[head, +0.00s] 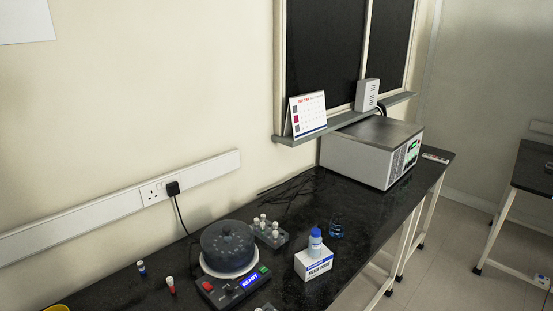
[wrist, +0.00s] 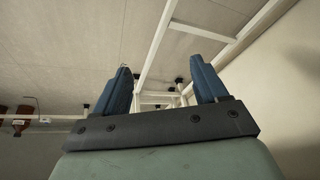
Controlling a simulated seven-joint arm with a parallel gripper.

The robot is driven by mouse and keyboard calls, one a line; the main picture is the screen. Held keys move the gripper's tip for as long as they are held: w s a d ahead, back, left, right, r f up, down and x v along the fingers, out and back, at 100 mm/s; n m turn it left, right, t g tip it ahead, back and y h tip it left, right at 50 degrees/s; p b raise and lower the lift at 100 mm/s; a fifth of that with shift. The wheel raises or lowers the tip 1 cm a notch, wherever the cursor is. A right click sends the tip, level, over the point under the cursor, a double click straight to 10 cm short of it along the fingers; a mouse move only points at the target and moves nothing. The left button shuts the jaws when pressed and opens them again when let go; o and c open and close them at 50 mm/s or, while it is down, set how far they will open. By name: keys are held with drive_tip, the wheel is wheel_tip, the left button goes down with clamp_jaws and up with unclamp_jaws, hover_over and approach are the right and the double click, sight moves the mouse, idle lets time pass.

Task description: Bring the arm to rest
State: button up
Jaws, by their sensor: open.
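My gripper (wrist: 160,88) shows in the wrist view with its two blue fingers spread apart. Nothing is between the fingers. Beyond them are white table legs and the floor, seen at a tilt. My gripper and arm do not show in the head view.
The black bench (head: 375,220) runs along the wall. A centrifuge (head: 228,248) stands on it, with a tube rack (head: 270,232) behind. Two small tubes stand at the left. A grey instrument (head: 365,155) is at the far end.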

drive_tip(key=s+a+f+n+g, duration=0.1)
drive_tip(key=s+a+f+g, duration=0.1)
drive_tip(key=s, duration=0.9)
drive_tip(key=s+a+f+n+g, duration=0.1)
drive_tip(key=s+a+f+g, duration=0.2)
drive_tip(key=s, duration=0.9)
drive_tip(key=s+a+f+n+g+y, duration=0.1)
drive_tip(key=s+a+f+g, duration=0.1)
drive_tip(key=s+a+g, duration=0.4)
drive_tip(key=s+a, duration=0.1)
drive_tip(key=s, duration=0.4)
drive_tip(key=shift+s+a+f, duration=0.3)
drive_tip(key=shift+a+f, duration=0.05)
drive_tip(key=shift+f, duration=0.05)
